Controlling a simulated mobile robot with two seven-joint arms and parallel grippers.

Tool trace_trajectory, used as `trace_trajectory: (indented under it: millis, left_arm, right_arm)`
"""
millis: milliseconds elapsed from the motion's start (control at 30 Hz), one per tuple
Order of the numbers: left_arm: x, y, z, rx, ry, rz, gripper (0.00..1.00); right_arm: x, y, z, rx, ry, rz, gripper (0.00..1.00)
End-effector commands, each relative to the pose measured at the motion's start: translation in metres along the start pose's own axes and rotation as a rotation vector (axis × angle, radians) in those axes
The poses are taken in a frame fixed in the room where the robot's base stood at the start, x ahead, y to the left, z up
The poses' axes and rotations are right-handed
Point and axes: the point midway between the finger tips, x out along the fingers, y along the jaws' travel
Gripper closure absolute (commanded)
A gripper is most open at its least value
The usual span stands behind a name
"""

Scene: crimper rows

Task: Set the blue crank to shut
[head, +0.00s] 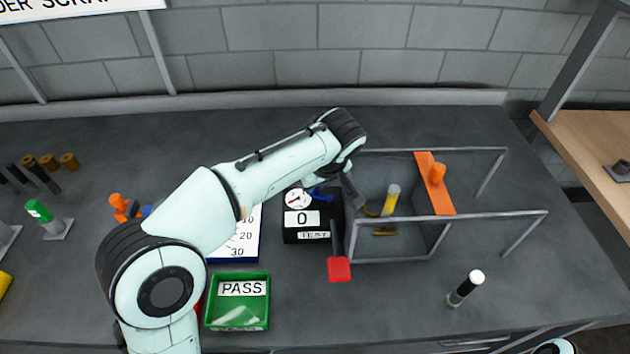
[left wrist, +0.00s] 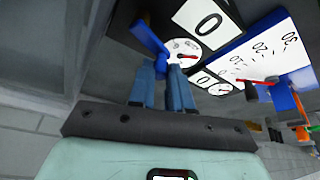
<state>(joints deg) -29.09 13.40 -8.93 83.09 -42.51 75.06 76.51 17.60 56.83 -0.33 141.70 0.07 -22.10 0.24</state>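The blue crank (head: 322,195) is on the black tester box (head: 306,236), next to a round white dial with a red needle (head: 298,199). The box carries a "0" label and a "TEST" label. My left gripper (head: 340,191) reaches the crank from above and right, and its wrist hides part of the box. In the left wrist view the crank (left wrist: 147,37) slants down to my left fingertips (left wrist: 167,66), which lie close together around its end. They look shut on it, though the contact is small. My right gripper is out of view.
A grey-framed rack (head: 447,230) with an orange bar (head: 436,185) and a yellow-handled tool (head: 391,199) stands right of the box.

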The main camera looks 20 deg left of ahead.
Motion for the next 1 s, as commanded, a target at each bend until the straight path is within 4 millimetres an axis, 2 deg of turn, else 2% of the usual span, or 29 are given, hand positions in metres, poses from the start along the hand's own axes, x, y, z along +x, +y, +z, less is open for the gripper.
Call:
trace_trajectory:
  millis: [467,1000]
  left_arm:
    - [0.001,0.002,-0.003,0.081,0.0,0.033,1.0]
    - [0.003,0.015,-0.012,0.51,0.0,0.212,1.0]
  right_arm:
    - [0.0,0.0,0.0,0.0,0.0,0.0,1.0]
    - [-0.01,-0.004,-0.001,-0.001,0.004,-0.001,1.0]
